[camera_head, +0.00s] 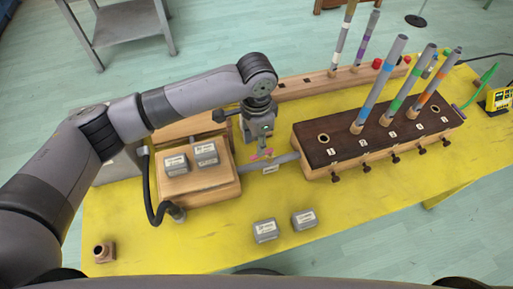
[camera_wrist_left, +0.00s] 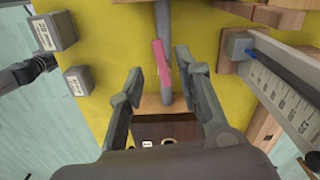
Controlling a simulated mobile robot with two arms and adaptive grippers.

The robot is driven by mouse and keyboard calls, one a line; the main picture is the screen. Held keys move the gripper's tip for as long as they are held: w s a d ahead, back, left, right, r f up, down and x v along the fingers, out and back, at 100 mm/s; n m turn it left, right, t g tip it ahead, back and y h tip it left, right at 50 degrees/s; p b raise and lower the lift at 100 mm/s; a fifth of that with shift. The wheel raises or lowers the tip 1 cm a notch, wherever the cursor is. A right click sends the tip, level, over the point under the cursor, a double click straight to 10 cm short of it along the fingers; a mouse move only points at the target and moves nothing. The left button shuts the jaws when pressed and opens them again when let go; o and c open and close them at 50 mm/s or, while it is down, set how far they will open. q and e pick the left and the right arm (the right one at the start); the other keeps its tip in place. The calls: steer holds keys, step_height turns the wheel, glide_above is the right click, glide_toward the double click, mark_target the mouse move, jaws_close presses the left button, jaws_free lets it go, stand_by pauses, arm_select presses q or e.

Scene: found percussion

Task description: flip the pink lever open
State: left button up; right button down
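The pink lever (camera_head: 262,154) sits on the grey pipe (camera_head: 285,159) between the wooden box and the long dark-topped block. In the left wrist view the pink lever (camera_wrist_left: 160,62) lies nearly along the pipe (camera_wrist_left: 165,22), slightly tilted. My left gripper (camera_head: 261,146) points down over the lever and partly hides it in the head view. In the left wrist view its fingers (camera_wrist_left: 158,74) are spread, one on each side of the lever and pipe, with nothing held. Whether a finger touches the lever I cannot tell. My right gripper is not in view.
The wooden box (camera_head: 200,184) bears two grey weights, and two more grey weights (camera_head: 265,230) lie on the yellow table (camera_head: 220,250). The dark-topped block (camera_head: 345,153) holds upright coloured tubes. A wooden rail (camera_head: 310,87) stands behind. The front of the table is mostly clear.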

mark_target(256, 155)
arm_select(q)
step_height(256, 155, down, 5)
steer(key=shift+r, duration=0.1)
stand_by(0.3)
jaws_close()
stand_by(0.4)
